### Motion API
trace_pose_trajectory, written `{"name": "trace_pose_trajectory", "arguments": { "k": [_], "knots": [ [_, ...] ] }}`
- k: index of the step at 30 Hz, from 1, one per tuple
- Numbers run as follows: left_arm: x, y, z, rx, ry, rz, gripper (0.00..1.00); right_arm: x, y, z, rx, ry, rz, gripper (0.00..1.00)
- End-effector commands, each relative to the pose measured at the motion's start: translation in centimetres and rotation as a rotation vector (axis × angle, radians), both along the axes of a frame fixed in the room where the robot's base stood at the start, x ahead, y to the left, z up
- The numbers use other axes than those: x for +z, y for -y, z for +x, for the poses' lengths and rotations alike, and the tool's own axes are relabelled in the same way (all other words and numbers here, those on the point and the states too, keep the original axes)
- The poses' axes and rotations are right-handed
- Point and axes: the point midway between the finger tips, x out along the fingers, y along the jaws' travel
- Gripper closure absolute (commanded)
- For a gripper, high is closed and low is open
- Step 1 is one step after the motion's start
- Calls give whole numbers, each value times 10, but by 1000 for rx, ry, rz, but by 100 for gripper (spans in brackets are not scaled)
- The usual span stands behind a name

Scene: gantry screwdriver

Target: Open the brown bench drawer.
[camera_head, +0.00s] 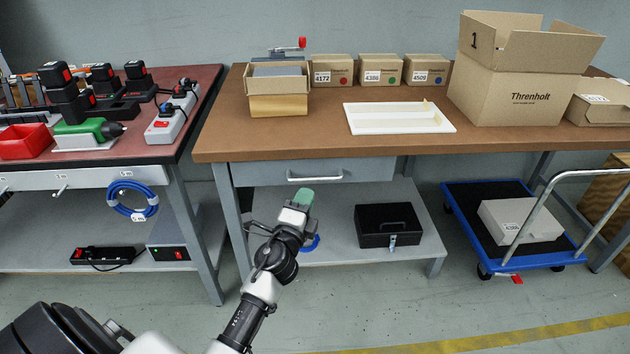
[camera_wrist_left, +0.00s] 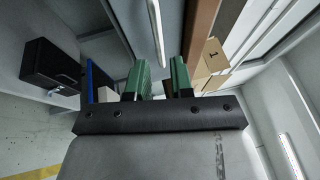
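The brown bench (camera_head: 420,103) has a grey drawer (camera_head: 260,174) under its top, with a pale bar handle (camera_head: 315,178). The drawer looks shut. My left gripper (camera_head: 304,198), with green fingers, is just below and in front of the handle in the head view. In the left wrist view, the two green fingers (camera_wrist_left: 160,82) stand apart with nothing between them. The handle (camera_wrist_left: 157,32) shows beyond the fingertips, roughly in line with the gap, and looks clear of them. My right gripper is in neither view.
A black case (camera_head: 388,226) lies on the lower shelf (camera_head: 345,205). A blue cart (camera_head: 510,260) with a pale box stands to the right. A second bench (camera_head: 85,177) with tools stands to the left. The floor in front of the drawer is clear.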

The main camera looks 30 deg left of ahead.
Motion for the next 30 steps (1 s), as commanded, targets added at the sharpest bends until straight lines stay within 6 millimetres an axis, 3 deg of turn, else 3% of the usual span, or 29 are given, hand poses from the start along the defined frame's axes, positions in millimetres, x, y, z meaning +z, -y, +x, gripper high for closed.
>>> {"name": "trace_pose_trajectory", "arguments": {
  "k": [6,12,23,28,30],
  "knots": [
    [8,-9,41,0,1,-1,78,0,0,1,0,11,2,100],
    [10,-14,63,0,-1,-1,78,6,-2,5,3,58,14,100],
    [11,-15,69,0,-1,-3,78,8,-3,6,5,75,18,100],
    [11,-15,69,0,-1,-3,100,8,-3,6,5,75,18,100],
    [11,-15,69,0,-1,-3,100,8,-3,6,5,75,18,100]
  ]
}}
